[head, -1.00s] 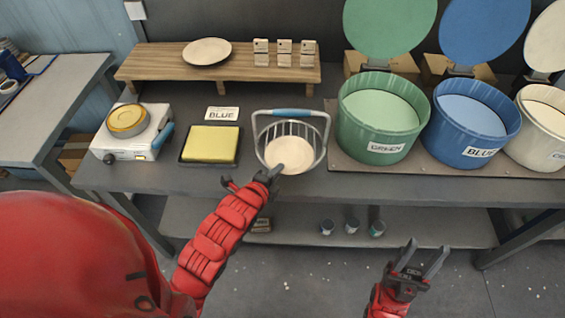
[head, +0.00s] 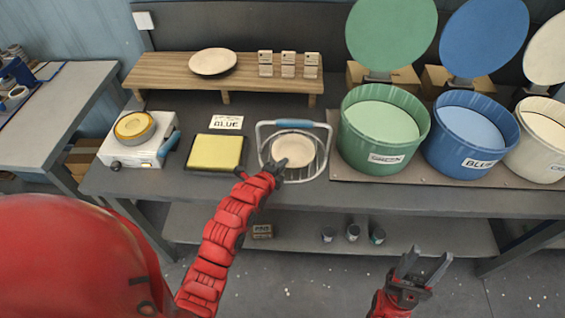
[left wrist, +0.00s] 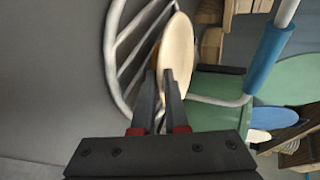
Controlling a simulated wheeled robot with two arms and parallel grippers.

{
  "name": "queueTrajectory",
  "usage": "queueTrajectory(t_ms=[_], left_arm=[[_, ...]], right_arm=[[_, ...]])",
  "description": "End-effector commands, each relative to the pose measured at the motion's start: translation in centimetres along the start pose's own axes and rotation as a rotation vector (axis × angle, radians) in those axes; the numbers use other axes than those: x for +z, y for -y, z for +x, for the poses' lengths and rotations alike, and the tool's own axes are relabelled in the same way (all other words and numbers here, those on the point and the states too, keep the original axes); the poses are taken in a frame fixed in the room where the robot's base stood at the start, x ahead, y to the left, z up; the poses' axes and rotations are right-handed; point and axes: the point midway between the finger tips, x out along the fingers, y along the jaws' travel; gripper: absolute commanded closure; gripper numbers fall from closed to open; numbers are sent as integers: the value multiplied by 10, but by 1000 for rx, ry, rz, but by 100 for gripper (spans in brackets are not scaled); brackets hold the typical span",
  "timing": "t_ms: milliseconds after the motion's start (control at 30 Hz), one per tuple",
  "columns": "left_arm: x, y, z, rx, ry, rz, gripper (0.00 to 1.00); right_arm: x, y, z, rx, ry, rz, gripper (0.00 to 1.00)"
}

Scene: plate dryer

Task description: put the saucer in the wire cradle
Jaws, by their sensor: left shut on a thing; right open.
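The cream saucer (head: 296,150) appears within the outline of the wire cradle (head: 324,153), which has a blue handle and stands on the bench. My left gripper (head: 279,164) is shut on the saucer's near edge. In the left wrist view my left fingers (left wrist: 163,88) pinch the rim of the saucer (left wrist: 178,52), seen nearly edge-on. The wires of the cradle (left wrist: 116,55) are close on its left, and the blue handle (left wrist: 268,58) is on the right. I cannot tell whether the saucer touches the wires. My right gripper (head: 425,263) is open and empty, in front of the bench.
A green bucket (head: 385,158) stands close right of the cradle, with blue (head: 465,165) and cream (head: 541,160) buckets beyond. A yellow pad in a black tray (head: 216,152) and a hotplate (head: 130,155) are left. A wooden shelf (head: 180,75) behind holds a plate (head: 213,61).

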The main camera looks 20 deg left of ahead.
Motion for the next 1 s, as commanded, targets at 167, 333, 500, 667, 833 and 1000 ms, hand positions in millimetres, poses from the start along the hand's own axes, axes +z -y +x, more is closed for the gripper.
queueTrajectory(t_ms=[167, 333, 500, 667, 833, 1000], left_arm=[[0, 1, 0, -3, 0, 1, 100], [0, -2, 2, -3, 0, 2, 87], [0, -1, 1, -2, 0, 1, 76], [0, -1, 1, -2, 0, 1, 76], [1, 0, -4, -3, 1, 1, 76], [-1, -3, -25, -2, -1, 4, 76]], right_arm=[[0, 0, -1, 0, 0, 0, 50], [1, 0, -5, 0, 0, 0, 50], [1, 0, -4, 0, 0, 0, 50], [1, 0, -4, 0, 0, 0, 50], [1, 0, -4, 0, 0, 0, 50], [2, 1, -14, 0, 0, 0, 50]])
